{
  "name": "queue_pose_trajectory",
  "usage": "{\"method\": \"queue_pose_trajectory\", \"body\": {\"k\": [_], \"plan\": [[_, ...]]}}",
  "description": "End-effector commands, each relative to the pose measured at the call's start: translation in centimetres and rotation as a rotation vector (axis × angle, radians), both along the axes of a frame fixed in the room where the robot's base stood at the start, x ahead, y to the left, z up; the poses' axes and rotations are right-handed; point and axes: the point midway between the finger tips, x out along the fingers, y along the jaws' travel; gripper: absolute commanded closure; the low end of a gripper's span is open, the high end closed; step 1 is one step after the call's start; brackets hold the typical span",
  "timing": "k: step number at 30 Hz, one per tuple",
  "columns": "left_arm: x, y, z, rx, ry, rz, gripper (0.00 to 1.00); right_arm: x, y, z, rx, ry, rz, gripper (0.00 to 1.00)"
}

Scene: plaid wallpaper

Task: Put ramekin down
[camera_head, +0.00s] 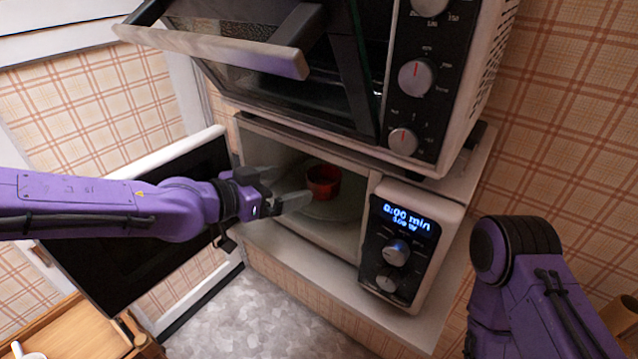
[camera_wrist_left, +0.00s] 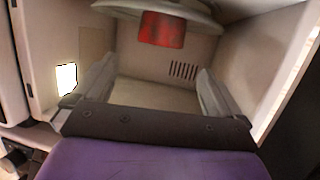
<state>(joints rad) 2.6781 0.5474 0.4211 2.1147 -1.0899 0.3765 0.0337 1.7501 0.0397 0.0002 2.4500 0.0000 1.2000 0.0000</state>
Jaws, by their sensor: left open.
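The red ramekin (camera_head: 322,184) stands upright on the round glass turntable (camera_head: 345,208) inside the open microwave. My left gripper (camera_head: 284,186) is at the microwave's mouth, left of the ramekin. Its jaws are open and empty, apart from the ramekin. In the left wrist view the ramekin (camera_wrist_left: 162,29) and the pale turntable (camera_wrist_left: 205,22) show at the top, beyond the spread fingertips (camera_wrist_left: 153,78). Of my right arm only purple links show in the head view; its gripper is out of view.
The microwave door (camera_head: 140,215) hangs open at left, behind my left arm. The microwave's control panel (camera_head: 398,245) reads 0:00 min. A toaster oven (camera_head: 330,60) with its door open sits on top. A wooden tray (camera_head: 70,335) with a white cup is at bottom left.

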Motion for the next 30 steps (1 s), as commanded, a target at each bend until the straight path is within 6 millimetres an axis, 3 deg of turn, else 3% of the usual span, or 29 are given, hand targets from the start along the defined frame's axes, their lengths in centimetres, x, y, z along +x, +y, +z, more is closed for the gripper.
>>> {"method": "queue_pose_trajectory", "body": {"k": [8, 16, 25, 29, 30], "plan": [[2.9, -3.2, -1.4, 0.003, 0.002, -0.002, 0.0, 0.0, 0.0, 0.8, 0.0, 0.0, 0.0, 0.0], [6.0, -6.2, -2.6, 0.003, 0.002, -0.002, 0.0, 0.0, 0.0, 3.0, 0.0, 0.0, 0.0, 0.0], [6.6, -6.8, -3.1, 0.001, 0.0, -0.002, 0.0, 0.0, 0.0, 2.9, 0.0, 0.0, 0.0, 0.0], [6.6, -6.8, -3.1, 0.001, 0.0, -0.001, 0.42, 0.0, 0.0, 2.9, 0.0, 0.0, 0.0, 0.0], [6.6, -6.8, -3.0, 0.001, 0.0, -0.001, 0.48, 0.0, 0.0, 2.9, 0.0, 0.0, 0.0, 0.0]]}}
